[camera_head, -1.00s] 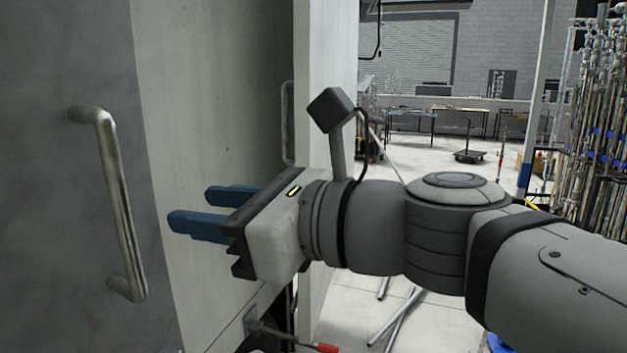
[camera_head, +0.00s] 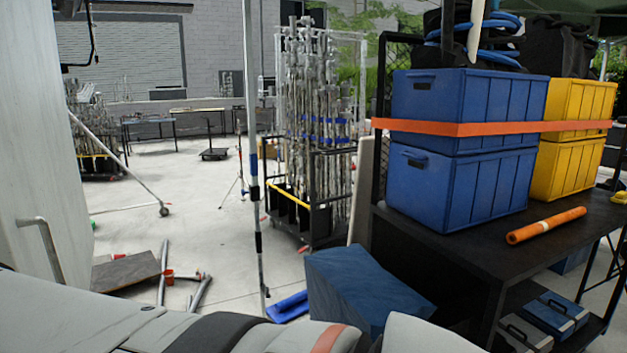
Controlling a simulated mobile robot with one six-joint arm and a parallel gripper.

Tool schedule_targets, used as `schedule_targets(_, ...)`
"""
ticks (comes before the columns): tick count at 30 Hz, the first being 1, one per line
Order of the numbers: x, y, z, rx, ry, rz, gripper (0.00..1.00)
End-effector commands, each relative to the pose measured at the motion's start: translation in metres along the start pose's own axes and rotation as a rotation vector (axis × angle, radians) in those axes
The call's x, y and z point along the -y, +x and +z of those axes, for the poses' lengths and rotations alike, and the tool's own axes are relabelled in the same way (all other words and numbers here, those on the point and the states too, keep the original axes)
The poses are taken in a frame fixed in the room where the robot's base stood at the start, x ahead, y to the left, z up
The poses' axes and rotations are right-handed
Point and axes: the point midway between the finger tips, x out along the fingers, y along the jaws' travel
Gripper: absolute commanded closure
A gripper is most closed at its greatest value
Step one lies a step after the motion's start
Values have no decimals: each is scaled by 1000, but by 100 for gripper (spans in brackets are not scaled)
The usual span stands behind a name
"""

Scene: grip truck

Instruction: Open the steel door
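A pale grey door panel (camera_head: 30,150) fills the left edge of the view. A bent metal handle (camera_head: 48,248) stands out from its lower part. I cannot tell whether this panel is the steel door or another one beside it. My gripper is out of view. Only links of my arm show, lying across the bottom edge, and they hide the lower end of the panel.
A black table (camera_head: 450,243) at right carries blue crates (camera_head: 470,105), yellow crates (camera_head: 575,110) and an orange roll (camera_head: 546,225). A blue block (camera_head: 368,287) stands left of it. A pole (camera_head: 252,150) and a rod cart (camera_head: 315,150) stand mid-view. Open floor lies left of them.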

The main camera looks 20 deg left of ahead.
Motion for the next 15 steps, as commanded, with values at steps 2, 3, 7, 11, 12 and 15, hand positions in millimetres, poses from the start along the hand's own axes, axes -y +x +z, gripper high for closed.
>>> schedule_targets(2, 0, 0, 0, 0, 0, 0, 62)
schedule_targets(3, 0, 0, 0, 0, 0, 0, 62)
schedule_targets(7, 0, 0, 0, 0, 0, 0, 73)
schedule_targets(11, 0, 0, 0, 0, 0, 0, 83)
schedule_targets(12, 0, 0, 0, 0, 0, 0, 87)
schedule_targets(15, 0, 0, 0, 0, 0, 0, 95)
